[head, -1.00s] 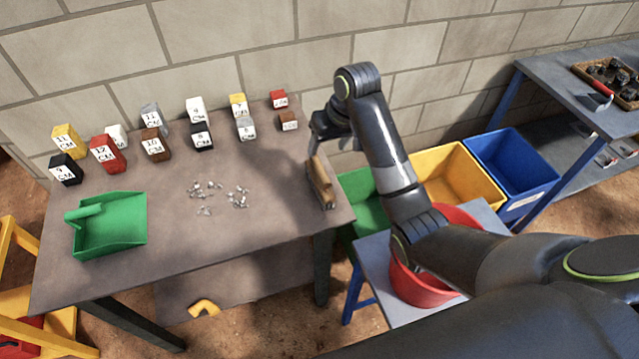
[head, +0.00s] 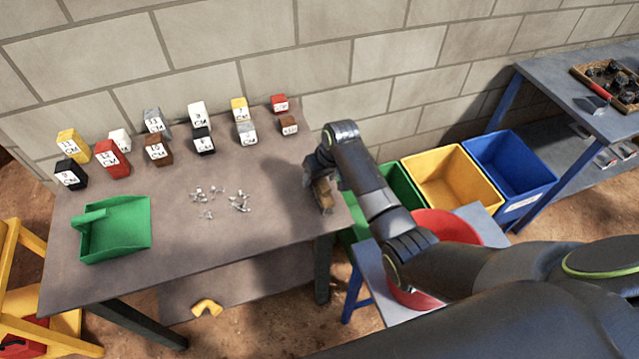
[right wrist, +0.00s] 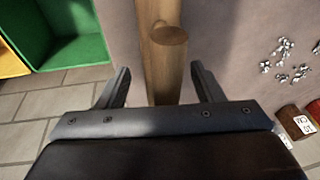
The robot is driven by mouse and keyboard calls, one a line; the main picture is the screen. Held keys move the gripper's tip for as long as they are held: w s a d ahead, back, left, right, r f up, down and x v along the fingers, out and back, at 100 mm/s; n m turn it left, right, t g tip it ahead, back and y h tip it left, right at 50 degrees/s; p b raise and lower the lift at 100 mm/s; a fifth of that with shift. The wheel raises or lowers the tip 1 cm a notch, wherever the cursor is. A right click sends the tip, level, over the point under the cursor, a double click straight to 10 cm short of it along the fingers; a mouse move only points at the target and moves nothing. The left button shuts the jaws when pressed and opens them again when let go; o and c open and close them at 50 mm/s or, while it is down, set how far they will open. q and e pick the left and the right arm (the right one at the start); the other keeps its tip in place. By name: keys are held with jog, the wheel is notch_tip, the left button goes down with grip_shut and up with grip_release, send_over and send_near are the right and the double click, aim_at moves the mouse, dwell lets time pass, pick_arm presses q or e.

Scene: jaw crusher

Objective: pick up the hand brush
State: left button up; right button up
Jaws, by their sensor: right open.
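The hand brush (head: 324,194) lies at the right edge of the table, its wooden body partly hidden behind my right gripper in the head view. In the right wrist view its wooden handle (right wrist: 161,55) runs down between my two fingers. My right gripper (head: 318,172) is over the brush, and it also shows in the right wrist view (right wrist: 160,85). Its fingers are open, one on each side of the handle, with a gap at both sides. My left gripper is not in view.
The grey-brown table (head: 220,240) holds a green dustpan (head: 118,228), scattered metal bits (head: 238,203) and several labelled blocks (head: 112,158) along the back. Right of the table stand green, yellow (head: 450,178) and blue bins (head: 510,172) and a red tub (head: 447,226).

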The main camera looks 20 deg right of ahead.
jog(key=shift+w+f, duration=0.1)
jog(key=shift+f, duration=0.15)
jog(key=shift+c, duration=0.4)
jog(key=c, duration=1.1)
jog(key=shift+r, duration=0.4)
grip_shut()
notch_tip(320, 180, up, 8)
jog(key=shift+r+b, duration=0.25)
jog(key=shift+b, duration=0.6)
notch_tip(320, 180, up, 13)
jog(key=p, duration=0.8)
jog(key=shift+p, duration=0.4)
